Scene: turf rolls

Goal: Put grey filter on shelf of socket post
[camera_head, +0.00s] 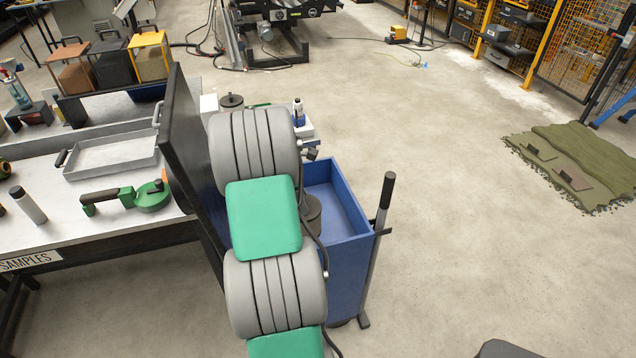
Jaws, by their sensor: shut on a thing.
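My arm's grey and green links fill the middle of the view and hide what lies behind them. I cannot make out my gripper or its fingertips. A dark grey cylinder (312,209) shows partly at the right edge of my arm, by the blue bin. I cannot tell whether it is the grey filter or whether anything holds it. Another dark round piece with a knob (232,102) shows above my arm. I cannot pick out the socket post or its shelf for sure; a tall dark panel (187,150) stands upright just left of my arm.
A blue open bin (348,270) with a black-handled pole (383,205) stands right of my arm. A bench at left holds a metal tray (112,155), a green tool (130,198) and a grey cylinder (28,205). Green turf (580,155) lies at right. The floor between is open.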

